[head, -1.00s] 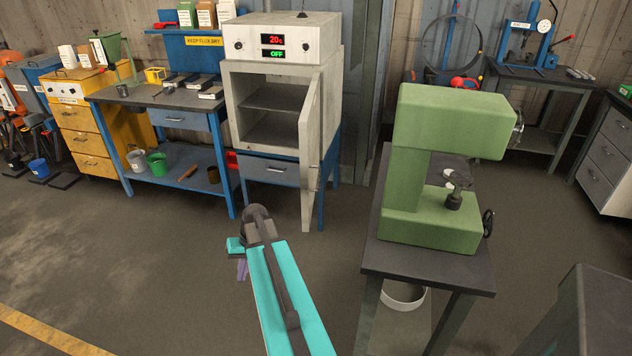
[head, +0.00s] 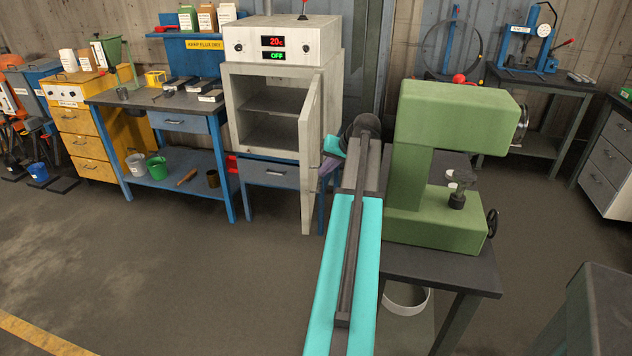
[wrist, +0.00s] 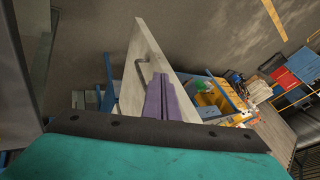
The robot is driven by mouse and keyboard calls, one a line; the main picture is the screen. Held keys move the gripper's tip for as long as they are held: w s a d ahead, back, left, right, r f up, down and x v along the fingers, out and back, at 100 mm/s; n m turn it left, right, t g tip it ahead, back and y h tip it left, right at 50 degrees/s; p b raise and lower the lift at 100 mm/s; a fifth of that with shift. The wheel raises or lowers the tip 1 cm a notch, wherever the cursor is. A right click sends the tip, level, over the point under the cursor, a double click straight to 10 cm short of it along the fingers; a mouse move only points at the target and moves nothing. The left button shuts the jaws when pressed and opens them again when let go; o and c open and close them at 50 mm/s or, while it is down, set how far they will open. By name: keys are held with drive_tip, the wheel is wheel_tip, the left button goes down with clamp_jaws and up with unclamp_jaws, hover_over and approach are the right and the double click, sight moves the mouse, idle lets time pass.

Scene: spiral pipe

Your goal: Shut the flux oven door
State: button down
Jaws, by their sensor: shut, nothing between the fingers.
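The flux oven (head: 283,48) is a pale grey box on a blue stand, with a display reading 20c and OFF. Its door (head: 308,150) stands open, hinged at the right and swung out towards me, showing an empty shelf inside. In the wrist view the door (wrist: 150,50) shows its pale face with a dark bar handle (wrist: 145,70). My gripper (head: 326,167) has purple fingers that are shut and empty, to the right of the door on its outer side. In the wrist view my gripper (wrist: 160,80) overlaps the door face near the handle; I cannot tell if they touch.
A green press (head: 440,150) on a dark table (head: 430,268) stands close to the right of my arm. A blue workbench (head: 165,105) with buckets below stands left of the oven. The floor (head: 190,270) in front is clear.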

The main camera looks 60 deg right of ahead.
drive_tip(key=shift+s+d+r, duration=0.45)
drive_tip(key=shift+r, duration=0.15)
drive_tip(key=shift+f, duration=0.1)
drive_tip(key=p+x, duration=0.1)
drive_tip(key=x, duration=0.9)
drive_tip(key=shift+p, duration=0.3)
drive_tip(key=shift+w+d, duration=0.1)
drive_tip(key=shift+w, duration=0.1)
